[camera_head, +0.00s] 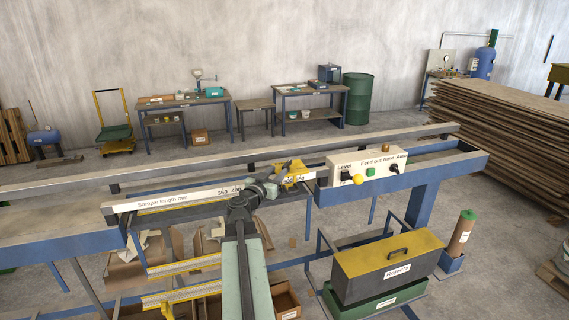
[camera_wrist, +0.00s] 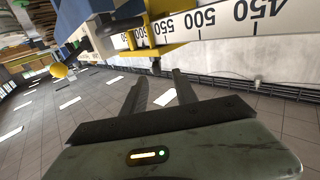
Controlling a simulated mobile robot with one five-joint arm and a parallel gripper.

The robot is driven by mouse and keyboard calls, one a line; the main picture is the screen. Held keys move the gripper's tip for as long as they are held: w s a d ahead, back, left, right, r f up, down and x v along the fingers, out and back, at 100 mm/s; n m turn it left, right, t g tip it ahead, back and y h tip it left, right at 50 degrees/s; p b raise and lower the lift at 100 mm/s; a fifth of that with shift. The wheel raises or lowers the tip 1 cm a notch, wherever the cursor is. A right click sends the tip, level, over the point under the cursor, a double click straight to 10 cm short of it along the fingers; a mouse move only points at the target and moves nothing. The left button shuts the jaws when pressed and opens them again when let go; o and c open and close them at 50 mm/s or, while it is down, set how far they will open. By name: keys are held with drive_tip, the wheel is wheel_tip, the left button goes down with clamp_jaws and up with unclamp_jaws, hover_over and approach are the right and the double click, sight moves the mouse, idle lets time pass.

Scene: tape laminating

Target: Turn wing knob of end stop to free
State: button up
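The yellow end stop (camera_head: 292,174) sits on the white sample-length scale in the head view, just right of my gripper (camera_head: 265,190). In the wrist view the end stop (camera_wrist: 160,52) is a yellow bracket beside the upside-down 550 mark. A small dark part (camera_wrist: 155,67) under the bracket may be the wing knob; its shape and turn position cannot be made out. My gripper (camera_wrist: 159,80) has its two dark fingers apart, with nothing visible between them. The fingertips are close to the dark part, but contact cannot be told.
The white scale (camera_head: 170,196) runs along the blue bench. A control box (camera_head: 367,168) with a yellow knob stands right of the end stop. Below are a grey Rejects box (camera_head: 388,268) with a yellow top and cardboard boxes (camera_head: 285,300). Stacked boards (camera_head: 510,125) stand at right.

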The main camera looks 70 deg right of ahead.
sight(287, 163)
drive_tip(key=d, duration=0.5)
drive_tip(key=s+d, duration=0.1)
drive_tip(key=d, duration=0.2)
drive_tip(key=shift+a, duration=0.1)
